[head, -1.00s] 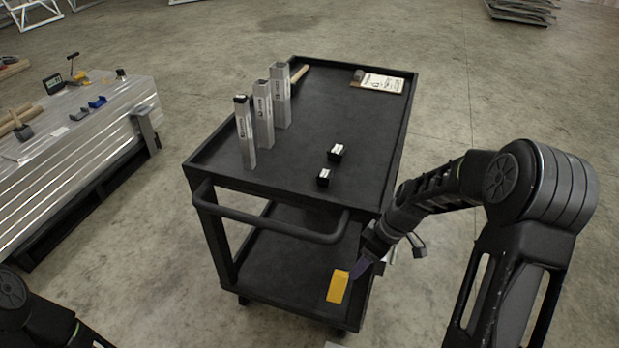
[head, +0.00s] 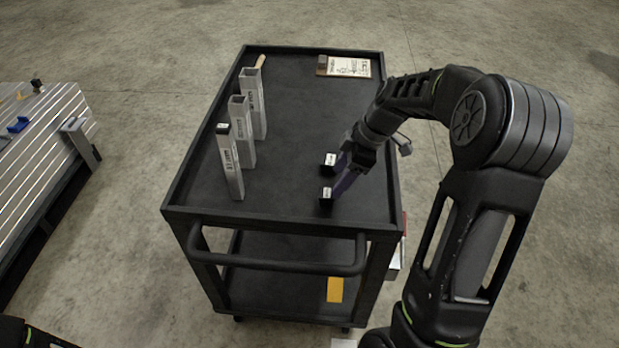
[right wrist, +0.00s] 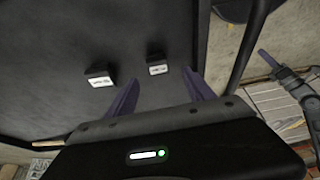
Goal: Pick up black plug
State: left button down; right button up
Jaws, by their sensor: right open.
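Two small black plugs with white labels stand on the cart top: a far plug (head: 329,158) and a near plug (head: 326,195). My right gripper (head: 341,178) is open and empty, its purple fingers reaching down just right of the plugs. In the right wrist view, the near plug (right wrist: 157,68) sits ahead of the gap between my right fingers (right wrist: 161,88), and the far plug (right wrist: 98,78) is left of that gap. Neither plug appears gripped. My left gripper (right wrist: 267,58) shows small at the right of the wrist view; its opening is unclear.
The black cart (head: 290,208) has a raised rim and a front handle. Several upright metal tubes (head: 241,130) stand on its left side. A clipboard (head: 348,68) lies at the back. A yellow block (head: 335,289) is low at the front. The centre top is clear.

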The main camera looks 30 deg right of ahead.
aim_at(327, 193)
pick_arm(q)
jog(key=shift+w+d+r, duration=0.1)
jog(key=shift+w+r, duration=0.05)
jog(key=shift+r, duration=0.15)
pick_arm(e)
jog(key=shift+x, duration=1.25)
jog(key=shift+w+d, duration=0.15)
pick_arm(q)
jog(key=shift+p, duration=0.3)
pick_arm(e)
jog(key=shift+a+f, duration=0.2)
jog(key=shift+f, duration=0.1)
jog(key=p+x, duration=0.1)
jog(key=x, duration=0.2)
jog(key=shift+w+a+f+p, duration=0.1)
jog(key=shift+w+f+p, duration=0.1)
jog(key=shift+f+p, duration=0.1)
jog(key=shift+w+a+f, duration=0.1)
jog(key=shift+f, duration=0.3)
pick_arm(q)
jog(key=shift+r, duration=0.8)
